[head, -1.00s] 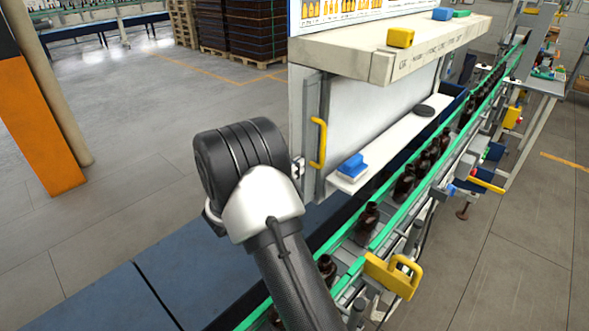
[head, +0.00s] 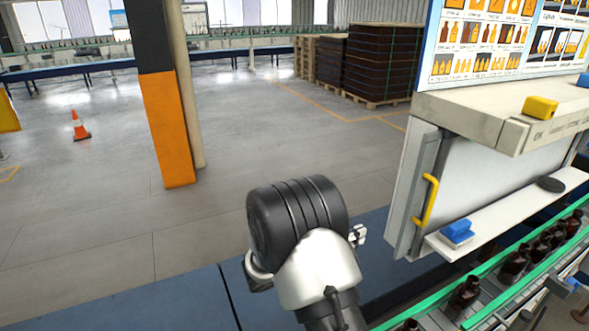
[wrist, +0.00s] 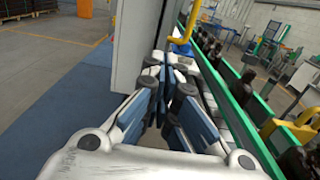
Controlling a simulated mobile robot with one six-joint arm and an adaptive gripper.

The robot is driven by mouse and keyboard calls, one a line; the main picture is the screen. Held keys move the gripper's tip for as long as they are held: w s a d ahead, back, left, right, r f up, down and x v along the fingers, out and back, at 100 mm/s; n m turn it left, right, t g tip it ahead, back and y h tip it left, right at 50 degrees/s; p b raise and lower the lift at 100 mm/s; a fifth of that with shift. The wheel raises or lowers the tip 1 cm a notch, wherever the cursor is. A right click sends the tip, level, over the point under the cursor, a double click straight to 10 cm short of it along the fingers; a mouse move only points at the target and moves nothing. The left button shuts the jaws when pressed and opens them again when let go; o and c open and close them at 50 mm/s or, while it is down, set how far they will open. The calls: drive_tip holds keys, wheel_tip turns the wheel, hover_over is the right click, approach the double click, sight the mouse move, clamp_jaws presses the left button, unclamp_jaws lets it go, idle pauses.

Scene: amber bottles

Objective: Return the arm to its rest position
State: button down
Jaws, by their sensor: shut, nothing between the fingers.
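My arm, with a black ribbed joint and a white link, rises from the bottom middle of the head view. My gripper shows in the wrist view (wrist: 172,95), its blue and white fingers closed with nothing held between them. It points along the gap between the cabinet (wrist: 135,40) and the conveyor. In the head view the fingers are hidden behind my arm; only a small metal part shows at the joint's right side. The cabinet's yellow handle (head: 427,200) is right of my arm.
Amber bottles (head: 513,263) stand in a row on the green-railed conveyor (head: 520,286) at lower right. A blue block (head: 457,232) lies on the white shelf. An orange pillar (head: 168,130) and a traffic cone (head: 79,126) stand left. The floor between is clear.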

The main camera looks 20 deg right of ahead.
drive_tip(key=s+r+m+g+y, duration=0.3)
drive_tip(key=s+m+y, duration=0.15)
drive_tip(key=s, duration=0.35)
drive_tip(key=s+r+m+g+y, duration=0.25)
drive_tip(key=s+m, duration=0.35)
drive_tip(key=s, duration=0.3)
drive_tip(key=s+a+r+m+t+y, duration=0.1)
drive_tip(key=s+a+m+t+y, duration=0.2)
drive_tip(key=s+a+m+y, duration=0.2)
drive_tip(key=s+a+m+t+y+b, duration=0.1)
drive_tip(key=s+a+m+t+y, duration=0.3)
drive_tip(key=s+a, duration=0.3)
drive_tip(key=a+y, duration=0.1)
drive_tip(key=a, duration=0.3)
drive_tip(key=shift+r+m+y, duration=0.3)
drive_tip(key=shift+r+m, duration=0.05)
drive_tip(key=shift+r, duration=0.05)
